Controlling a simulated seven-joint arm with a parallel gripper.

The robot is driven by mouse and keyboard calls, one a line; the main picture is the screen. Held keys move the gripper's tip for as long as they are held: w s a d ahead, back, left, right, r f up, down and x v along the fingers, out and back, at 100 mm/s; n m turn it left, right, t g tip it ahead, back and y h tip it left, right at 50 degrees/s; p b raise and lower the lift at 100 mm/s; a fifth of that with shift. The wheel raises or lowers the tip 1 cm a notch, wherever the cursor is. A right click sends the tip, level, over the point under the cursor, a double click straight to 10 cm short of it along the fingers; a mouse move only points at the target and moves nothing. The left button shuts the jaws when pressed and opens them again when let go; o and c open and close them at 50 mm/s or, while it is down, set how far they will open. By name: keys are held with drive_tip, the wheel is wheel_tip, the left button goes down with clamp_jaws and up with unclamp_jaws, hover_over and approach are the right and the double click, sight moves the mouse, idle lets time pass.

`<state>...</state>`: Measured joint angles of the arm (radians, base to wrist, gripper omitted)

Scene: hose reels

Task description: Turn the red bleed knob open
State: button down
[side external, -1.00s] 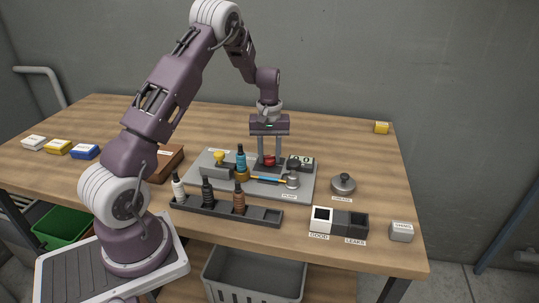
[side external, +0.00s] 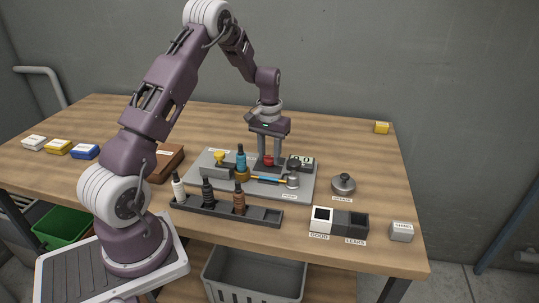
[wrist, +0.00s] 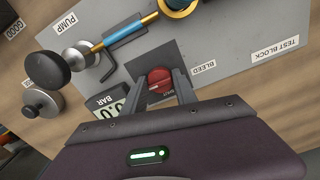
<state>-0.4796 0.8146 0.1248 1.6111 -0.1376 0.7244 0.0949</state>
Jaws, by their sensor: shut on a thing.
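The red bleed knob (wrist: 160,79) sits on a dark square plate (wrist: 146,93) beside the BLEED label in the wrist view. A pale line runs across its top, and small lettering on the plate is partly hidden. My gripper (wrist: 160,76) is shut on the knob, one finger on each side. In the side view my gripper (side external: 268,160) points straight down at the board, and the knob (side external: 269,161) shows only partly between the fingers.
A BAR gauge (wrist: 112,104) stands close by the knob, its digits partly covered. A blue bottle (side external: 241,161) stands left of my gripper. A bottle rack (side external: 225,209) is in front.

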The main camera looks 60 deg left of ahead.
sight(269, 156)
drive_tip(key=c, duration=1)
unclamp_jaws()
drive_tip(key=shift+o, duration=0.2)
wheel_tip(269, 156, up, 7)
drive_tip(key=shift+r, duration=0.1)
